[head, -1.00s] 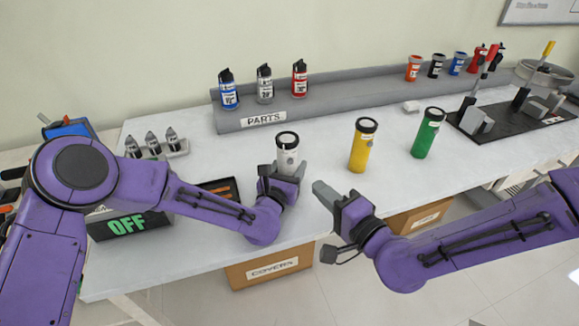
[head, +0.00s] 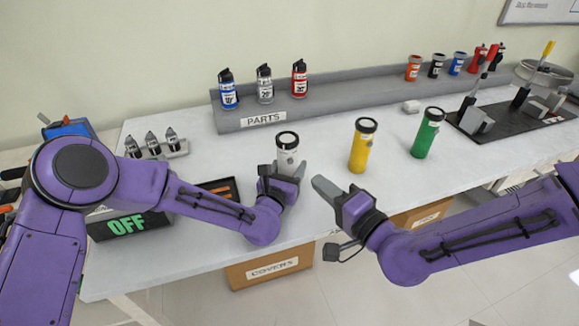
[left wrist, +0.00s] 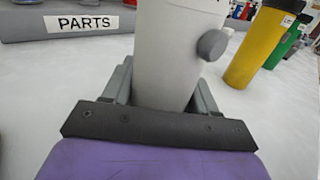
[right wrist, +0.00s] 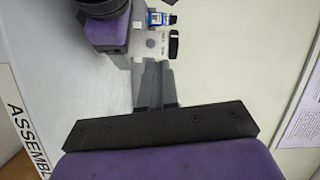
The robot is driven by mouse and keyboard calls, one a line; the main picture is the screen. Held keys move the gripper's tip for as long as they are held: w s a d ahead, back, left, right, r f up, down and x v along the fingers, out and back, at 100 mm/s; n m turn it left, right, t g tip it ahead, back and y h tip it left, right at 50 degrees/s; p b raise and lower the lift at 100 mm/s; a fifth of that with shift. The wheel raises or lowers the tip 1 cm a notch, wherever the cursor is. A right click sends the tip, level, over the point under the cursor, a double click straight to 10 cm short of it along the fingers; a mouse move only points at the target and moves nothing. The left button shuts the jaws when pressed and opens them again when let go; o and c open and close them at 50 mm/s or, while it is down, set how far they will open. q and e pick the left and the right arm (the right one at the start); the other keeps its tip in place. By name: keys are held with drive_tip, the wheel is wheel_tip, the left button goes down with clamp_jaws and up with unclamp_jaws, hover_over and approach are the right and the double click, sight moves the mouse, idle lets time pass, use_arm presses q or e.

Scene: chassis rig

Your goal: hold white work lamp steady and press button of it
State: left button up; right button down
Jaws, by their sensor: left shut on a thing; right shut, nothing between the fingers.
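The white work lamp (head: 288,148) stands upright on the table, with a black-rimmed top. My left gripper (head: 284,172) is shut around its lower body; the left wrist view shows the lamp (left wrist: 178,50) between the fingers. A round grey button (left wrist: 212,45) sticks out from the lamp's side, facing right in that view. My right gripper (head: 322,186) is shut and empty, its fingertips a short way right of the lamp and apart from it. In the right wrist view the lamp (right wrist: 150,44) lies beyond the fingertips.
A yellow lamp (head: 362,146) and a green lamp (head: 428,134) stand to the right. Spray bottles (head: 265,84) stand on the grey PARTS shelf (head: 350,101) behind. A box reading OFF (head: 127,226) is at left. The table between the white and yellow lamps is clear.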

sight(290, 161)
drive_tip(key=w+a+f+n+g+y, duration=0.1)
drive_tip(key=w+a+n+g+y, duration=0.2)
drive_tip(key=n, duration=0.9)
drive_tip(key=w+a+g, duration=0.1)
drive_tip(key=w+g, duration=0.1)
drive_tip(key=g, duration=0.1)
drive_tip(key=shift+w+a+f+n+y, duration=0.3)
drive_tip(key=shift+w+f+n, duration=0.05)
drive_tip(key=shift+n, duration=0.05)
drive_tip(key=shift+w, duration=0.1)
idle(1.1)
drive_tip(key=shift+w+a, duration=0.1)
drive_tip(key=shift+w, duration=0.2)
drive_tip(key=shift+w, duration=0.25)
idle(0.3)
drive_tip(key=shift+s, duration=0.75)
